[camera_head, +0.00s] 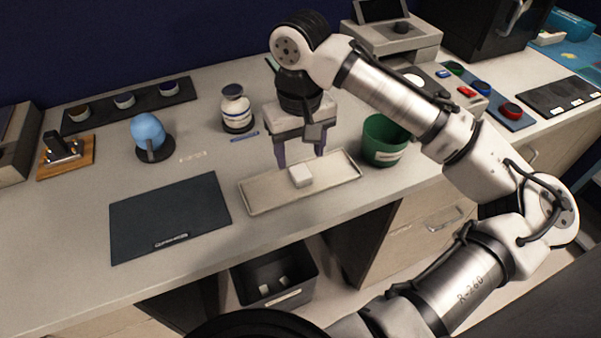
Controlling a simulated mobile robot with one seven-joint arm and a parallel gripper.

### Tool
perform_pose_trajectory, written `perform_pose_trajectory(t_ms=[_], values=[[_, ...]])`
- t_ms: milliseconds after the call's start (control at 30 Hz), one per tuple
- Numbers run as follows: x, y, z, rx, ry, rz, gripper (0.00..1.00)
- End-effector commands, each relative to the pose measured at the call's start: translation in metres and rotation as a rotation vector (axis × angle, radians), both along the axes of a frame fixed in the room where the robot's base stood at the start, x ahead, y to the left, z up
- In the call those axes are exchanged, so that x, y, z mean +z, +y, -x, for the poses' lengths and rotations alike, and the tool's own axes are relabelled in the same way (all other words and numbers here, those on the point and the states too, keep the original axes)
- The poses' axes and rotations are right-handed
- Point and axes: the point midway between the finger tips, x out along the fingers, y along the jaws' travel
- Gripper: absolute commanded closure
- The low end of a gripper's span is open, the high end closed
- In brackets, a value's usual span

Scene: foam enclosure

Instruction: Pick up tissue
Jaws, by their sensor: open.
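A small white block (301,176), which looks like the tissue, lies on a shallow beige tray (262,198) in the middle of the counter. My gripper (300,158) points down just above and behind the block, over the tray's far edge. Its two dark fingers are apart with nothing seen between them. The block is in full view, and the exact height of the fingertips above the tray is hard to tell.
A green bin (384,141) stands close right of the tray. A dark mat (168,222) lies to the left. A white jar (236,108) and a blue globe-like item (148,131) stand behind. A black bin (272,277) with white pieces sits below the counter edge.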

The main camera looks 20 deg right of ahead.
Motion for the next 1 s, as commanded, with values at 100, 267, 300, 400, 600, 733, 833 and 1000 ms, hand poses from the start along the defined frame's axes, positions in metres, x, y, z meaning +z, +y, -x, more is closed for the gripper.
perform_pose_trajectory(t_ms=[100, 267, 300, 400, 600, 733, 833, 1000], values=[[-0.013, -0.001, 0.001, -0.001, 0.002, 0.000, 0.42], [-0.037, -0.001, 0.001, 0.000, 0.001, -0.001, 0.42], [-0.042, -0.001, 0.001, 0.001, 0.001, 0.000, 0.42], [-0.048, 0.000, 0.001, 0.002, 0.000, -0.001, 0.42], [-0.049, 0.000, 0.001, 0.002, -0.001, -0.001, 0.42], [-0.049, 0.000, 0.001, 0.002, -0.001, -0.001, 0.58], [-0.049, 0.000, 0.001, 0.001, -0.001, -0.001, 0.71], [-0.048, 0.000, 0.001, 0.001, -0.001, 0.000, 0.89]])
